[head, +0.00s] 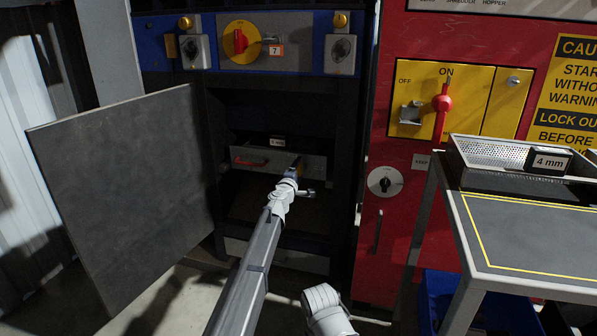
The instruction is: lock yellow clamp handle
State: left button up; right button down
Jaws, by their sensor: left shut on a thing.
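A grey tray front (275,172) with a small size label sits in the dark opening of the blue-fronted machine. A red clamp handle (248,162) lies near level on its left part. The yellow clamp handle (297,163) shows as a small yellow patch on the right part, mostly hidden by my left gripper (294,170). My left gripper is shut on the yellow handle at the tray's right side. My right gripper is out of view; only a white part of my right arm shows at the bottom.
A large grey door (130,190) stands open to the left of the opening. A red panel with a red switch (441,103) is to the right. A grey table (530,235) with a perforated tray (480,152) labelled 4 mm stands at right, above a blue bin (436,295).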

pick_arm(q)
jog(key=o, duration=1.2)
jog(key=shift+o, duration=0.2)
jog(key=v, duration=0.8)
